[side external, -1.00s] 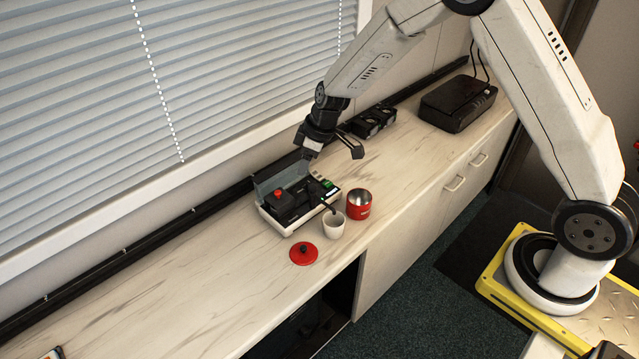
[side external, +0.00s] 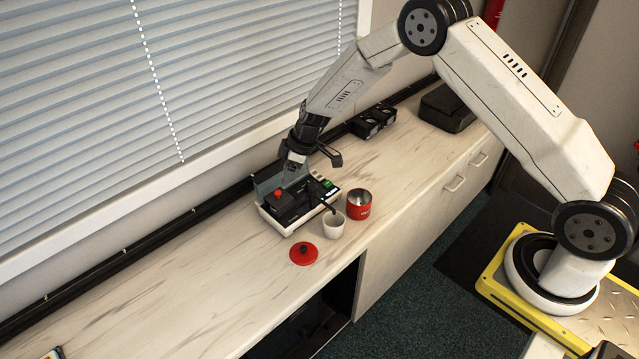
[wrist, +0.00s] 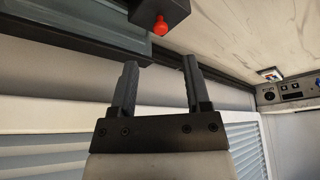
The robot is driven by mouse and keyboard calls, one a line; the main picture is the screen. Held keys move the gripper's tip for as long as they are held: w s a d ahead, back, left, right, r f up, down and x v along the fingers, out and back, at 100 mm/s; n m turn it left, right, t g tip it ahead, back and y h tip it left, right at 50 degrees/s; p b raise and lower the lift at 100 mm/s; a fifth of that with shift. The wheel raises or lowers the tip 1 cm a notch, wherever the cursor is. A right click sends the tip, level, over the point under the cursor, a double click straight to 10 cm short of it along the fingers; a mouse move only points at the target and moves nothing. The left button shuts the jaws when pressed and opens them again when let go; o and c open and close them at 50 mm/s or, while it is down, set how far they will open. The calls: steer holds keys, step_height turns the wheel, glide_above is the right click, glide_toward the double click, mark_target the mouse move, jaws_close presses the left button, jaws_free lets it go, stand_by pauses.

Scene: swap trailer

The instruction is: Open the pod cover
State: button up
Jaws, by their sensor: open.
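The pod machine (side external: 297,200) stands on the counter, with a white base, a dark top, a red knob (side external: 279,194) and a black handle (side external: 326,204) over its front. I cannot clearly tell its pod cover apart from the dark top. A grey-blue translucent panel (side external: 267,187) stands at its back. My gripper (side external: 312,164) is open and empty, just above the back of the machine. In the wrist view my open fingers (wrist: 159,75) have nothing between them. The red knob (wrist: 160,24) on its black block (wrist: 146,8) is beyond them, apart from the fingertips.
A white cup (side external: 334,230) and an open red can (side external: 359,206) stand in front of the machine. A red lid (side external: 304,255) lies on the counter (side external: 190,290). Window blinds (side external: 120,100) rise behind. A black box (side external: 447,108) stands at the right.

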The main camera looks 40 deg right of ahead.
mark_target(281, 193)
steer(key=shift+x, duration=3.15)
jaws_close()
steer(key=shift+d, duration=0.1)
